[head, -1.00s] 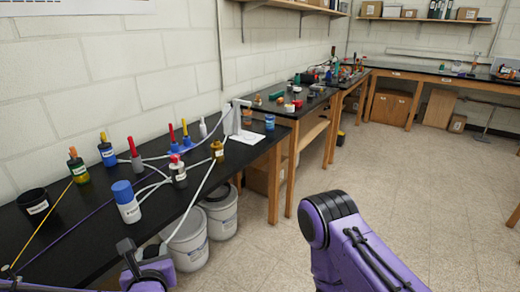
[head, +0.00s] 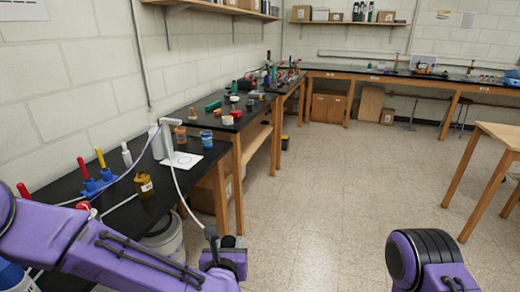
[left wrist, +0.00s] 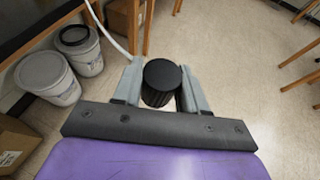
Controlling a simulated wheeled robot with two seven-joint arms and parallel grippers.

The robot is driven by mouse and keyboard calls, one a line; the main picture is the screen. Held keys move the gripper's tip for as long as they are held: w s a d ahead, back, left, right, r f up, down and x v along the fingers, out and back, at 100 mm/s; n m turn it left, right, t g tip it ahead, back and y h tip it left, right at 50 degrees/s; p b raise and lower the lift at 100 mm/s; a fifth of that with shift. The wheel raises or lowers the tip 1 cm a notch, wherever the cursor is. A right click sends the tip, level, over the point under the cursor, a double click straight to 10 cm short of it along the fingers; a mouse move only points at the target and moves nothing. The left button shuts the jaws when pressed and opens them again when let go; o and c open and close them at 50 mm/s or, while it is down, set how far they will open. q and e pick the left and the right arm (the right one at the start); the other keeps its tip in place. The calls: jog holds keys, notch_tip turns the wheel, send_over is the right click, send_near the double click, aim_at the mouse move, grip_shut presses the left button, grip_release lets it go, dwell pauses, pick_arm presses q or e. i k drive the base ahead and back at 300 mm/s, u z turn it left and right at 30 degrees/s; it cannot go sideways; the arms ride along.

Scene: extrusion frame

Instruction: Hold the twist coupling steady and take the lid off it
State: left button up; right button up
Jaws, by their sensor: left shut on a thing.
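In the left wrist view my left gripper (left wrist: 160,70) is shut on a black, round-topped part (left wrist: 161,76). It appears to be the twist coupling, seen end-on between the two grey fingers. Its lower part is hidden, and I cannot tell the lid from the body. In the head view my left gripper (head: 212,236) is small and partly hidden at the end of the purple arm, off the bench's front edge. A white hose (head: 177,180) runs down to it. My right gripper is out of view; only a purple link of that arm shows at the lower right.
The black bench (head: 122,218) holds a brown bottle (head: 144,186), a blue rack with coloured tools and a blue jar (head: 206,139). Lidded white buckets (left wrist: 46,76) stand on the floor below. The floor (head: 330,190) right of the bench is open. A wooden table (head: 500,137) stands at right.

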aim_at(143, 182)
jog(key=z, duration=0.75)
jog(key=i, duration=2.5)
jog(key=u, duration=1.3)
jog(key=i, duration=0.75)
jog(key=u, duration=0.75)
